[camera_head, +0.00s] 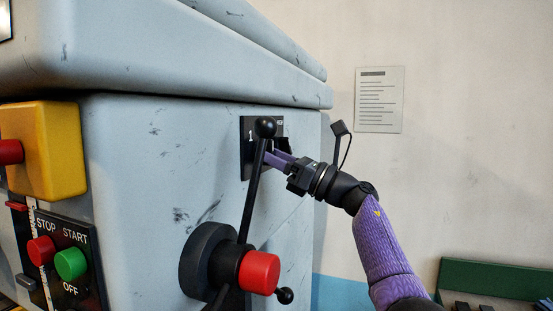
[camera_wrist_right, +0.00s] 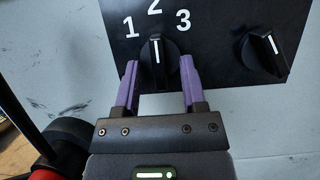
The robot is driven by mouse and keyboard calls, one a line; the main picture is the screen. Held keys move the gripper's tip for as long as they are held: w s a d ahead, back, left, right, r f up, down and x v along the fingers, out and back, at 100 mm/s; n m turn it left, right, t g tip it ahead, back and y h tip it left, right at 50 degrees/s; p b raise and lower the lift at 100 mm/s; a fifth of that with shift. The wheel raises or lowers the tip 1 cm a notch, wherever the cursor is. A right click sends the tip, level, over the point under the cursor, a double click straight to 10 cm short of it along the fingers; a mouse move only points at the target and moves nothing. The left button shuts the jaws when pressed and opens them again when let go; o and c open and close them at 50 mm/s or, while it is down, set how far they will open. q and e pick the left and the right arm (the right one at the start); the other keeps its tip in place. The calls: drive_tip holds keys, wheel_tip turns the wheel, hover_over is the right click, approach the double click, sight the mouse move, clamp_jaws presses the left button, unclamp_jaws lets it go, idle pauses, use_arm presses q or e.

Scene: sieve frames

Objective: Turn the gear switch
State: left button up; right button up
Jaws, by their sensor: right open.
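The gear switch (camera_wrist_right: 157,62) is a black knob on a black panel marked 1, 2 and 3. Its white line points up at the 2. My right gripper (camera_wrist_right: 157,72) is open, with one purple finger on each side of this knob. I cannot tell whether the fingers touch it. In the head view my right gripper (camera_head: 277,159) is at the black panel (camera_head: 246,150), partly behind the lever. The knob is hidden there. My left gripper is not in view.
A black lever (camera_head: 253,190) with a ball end rises in front of the panel from a red-capped hub (camera_head: 259,272). A second knob (camera_wrist_right: 264,54) is on the panel's right. A yellow box (camera_head: 55,150) and a green button (camera_head: 71,263) are at left.

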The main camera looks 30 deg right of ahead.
drive_tip(key=b+v, duration=0.5)
drive_tip(key=v, duration=0.5)
